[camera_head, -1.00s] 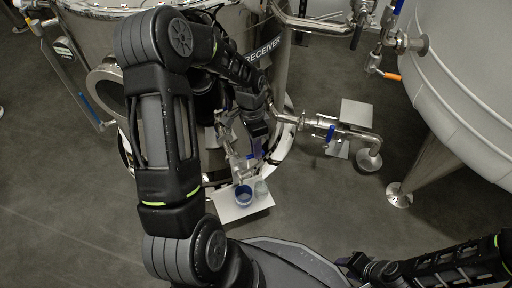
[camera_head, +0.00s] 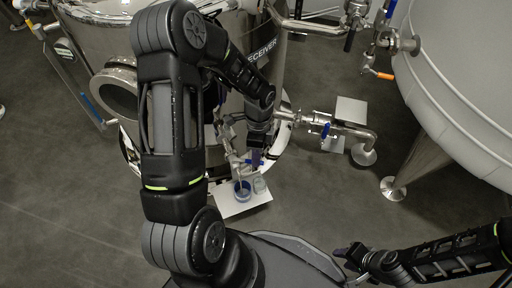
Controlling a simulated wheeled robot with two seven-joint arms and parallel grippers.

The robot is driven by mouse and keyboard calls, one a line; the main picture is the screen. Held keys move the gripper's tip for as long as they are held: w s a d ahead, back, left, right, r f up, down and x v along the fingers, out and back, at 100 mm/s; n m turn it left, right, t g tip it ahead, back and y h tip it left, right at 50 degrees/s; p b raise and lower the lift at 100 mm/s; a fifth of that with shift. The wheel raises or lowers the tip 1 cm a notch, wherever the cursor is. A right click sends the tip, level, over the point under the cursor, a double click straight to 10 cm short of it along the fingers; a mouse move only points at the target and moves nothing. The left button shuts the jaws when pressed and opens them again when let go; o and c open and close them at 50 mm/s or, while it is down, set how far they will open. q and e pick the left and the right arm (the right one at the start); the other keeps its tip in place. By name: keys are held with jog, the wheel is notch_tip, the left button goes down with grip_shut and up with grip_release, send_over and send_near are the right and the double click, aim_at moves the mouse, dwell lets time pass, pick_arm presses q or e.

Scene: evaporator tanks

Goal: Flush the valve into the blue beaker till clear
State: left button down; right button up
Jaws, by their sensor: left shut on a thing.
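The blue beaker (camera_head: 242,189) stands on a small white shelf (camera_head: 234,207) below the valve (camera_head: 233,155) at the foot of the receiver tank. The valve's outlet reaches down over the beaker's mouth. My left gripper (camera_head: 256,157) is at the valve's blue handle (camera_head: 256,160), shut on it, as far as its arm lets me see. The liquid in the beaker is too small to judge clearly. My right gripper (camera_head: 350,253) is low at the right, away from the valve, and its fingers are too small to read.
A clear glass beaker (camera_head: 260,185) stands right beside the blue one. The receiver tank (camera_head: 262,28) rises behind. A pipe with another blue-handled valve (camera_head: 325,130) runs to the right. A large pale tank (camera_head: 455,95) fills the upper right. Grey floor (camera_head: 330,205) is open at front.

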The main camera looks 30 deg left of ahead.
pick_arm(q)
jog(key=shift+s+d+m+y+p, duration=0.25)
jog(key=shift+s+m+p, duration=0.35)
jog(key=shift+m, duration=0.5)
jog(key=shift+s+d+m+y+p, duration=0.2)
jog(key=shift+s+m+p, duration=0.4)
jog(key=shift+m, duration=0.5)
jog(key=shift+s, duration=0.15)
jog(key=c, duration=1.4)
grip_release()
jog(key=shift+c, duration=0.2)
jog(key=shift+r, duration=0.15)
notch_tip(320, 180, up, 7)
jog(key=w+p, duration=0.1)
jog(key=p, duration=0.1)
jog(key=shift+w+r+p, duration=0.2)
jog(key=shift+w+p, duration=0.1)
jog(key=shift+p, duration=0.05)
